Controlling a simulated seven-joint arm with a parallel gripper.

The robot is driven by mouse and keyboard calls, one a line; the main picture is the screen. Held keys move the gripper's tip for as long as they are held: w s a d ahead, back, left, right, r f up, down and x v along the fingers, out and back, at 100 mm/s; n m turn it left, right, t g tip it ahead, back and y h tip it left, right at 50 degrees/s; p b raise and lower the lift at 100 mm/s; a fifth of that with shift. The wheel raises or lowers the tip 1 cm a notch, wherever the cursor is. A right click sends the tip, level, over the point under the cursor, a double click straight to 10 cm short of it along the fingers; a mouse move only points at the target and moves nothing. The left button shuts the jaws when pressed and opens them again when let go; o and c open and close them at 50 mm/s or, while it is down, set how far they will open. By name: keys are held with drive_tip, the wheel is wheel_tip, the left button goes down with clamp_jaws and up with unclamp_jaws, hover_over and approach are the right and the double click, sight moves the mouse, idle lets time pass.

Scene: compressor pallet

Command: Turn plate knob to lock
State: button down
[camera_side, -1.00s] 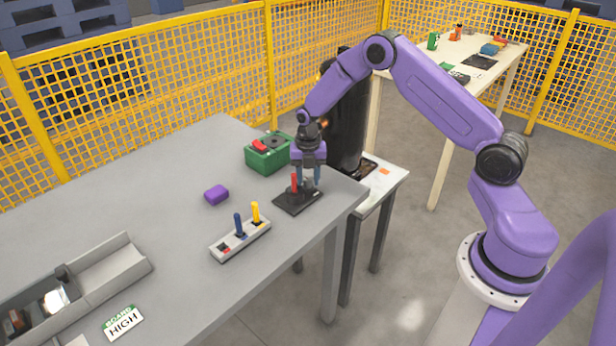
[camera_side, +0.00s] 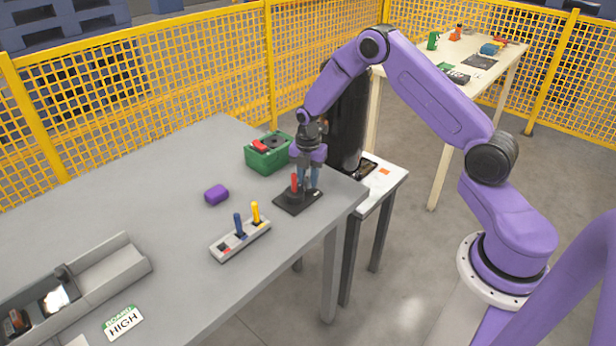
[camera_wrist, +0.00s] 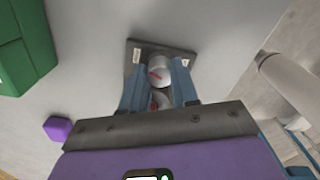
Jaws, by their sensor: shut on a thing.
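The dark plate (camera_side: 311,203) lies near the right end of the grey table, and it also shows in the wrist view (camera_wrist: 160,45). A red upright part (camera_side: 294,183) stands on it, above a dark round base. In the wrist view the knob (camera_wrist: 158,66) is a pale grey cylinder with a red mark on its face. Small white labels with unreadable text sit at two plate corners. My gripper (camera_side: 311,187) points down at the plate; in the wrist view its blue fingers (camera_wrist: 159,78) are shut on the knob, one on each side. A second grey-and-red round part between the fingers is partly hidden.
A green box (camera_side: 266,158) stands behind the plate. A purple block (camera_side: 217,195) and a grey switch base (camera_side: 232,250) with blue and yellow levers lie to the left. A black cylinder (camera_side: 348,130) stands behind my gripper. The table edge is close at the right.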

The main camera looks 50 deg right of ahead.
sight(308, 179)
drive_tip(key=m, duration=1.2)
drive_tip(key=shift+m, duration=0.3)
idle(0.4)
drive_tip(key=c, duration=1.1)
unclamp_jaws()
wheel_tip(308, 179, up, 18)
drive_tip(key=shift+f, duration=0.25)
